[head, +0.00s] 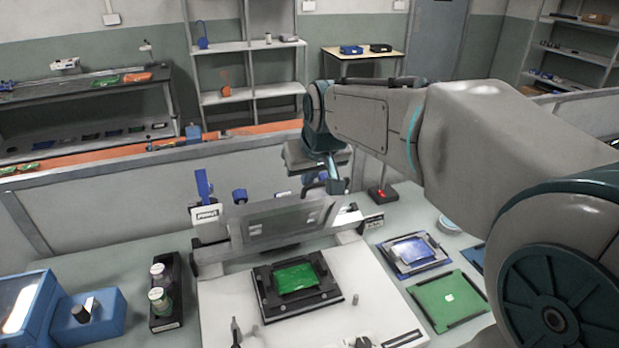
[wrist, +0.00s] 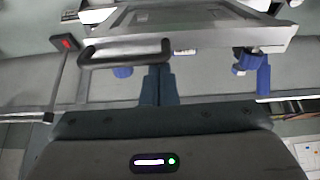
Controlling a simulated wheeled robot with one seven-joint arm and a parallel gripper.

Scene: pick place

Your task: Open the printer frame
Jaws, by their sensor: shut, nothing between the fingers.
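The printer has a white base (head: 225,310) with a black fixture (head: 262,310) holding a green board (head: 298,276). Its grey printer frame (head: 285,228) is raised at the back of the base, clear of the board. In the wrist view the frame (wrist: 215,25) crosses the top, with a black loop handle (wrist: 110,57) on its near edge. My gripper (head: 336,187) is at the frame's right end in the head view. In the wrist view my gripper (wrist: 158,68) is shut and empty, its fingertips by the handle's right end. I cannot tell whether they touch it.
A black holder with jars (head: 165,300) and a blue box (head: 97,318) stand left of the base. A blue board in a tray (head: 414,252) and a green panel (head: 450,298) lie to the right. A red-button post (head: 382,194) stands behind. A low partition closes the back.

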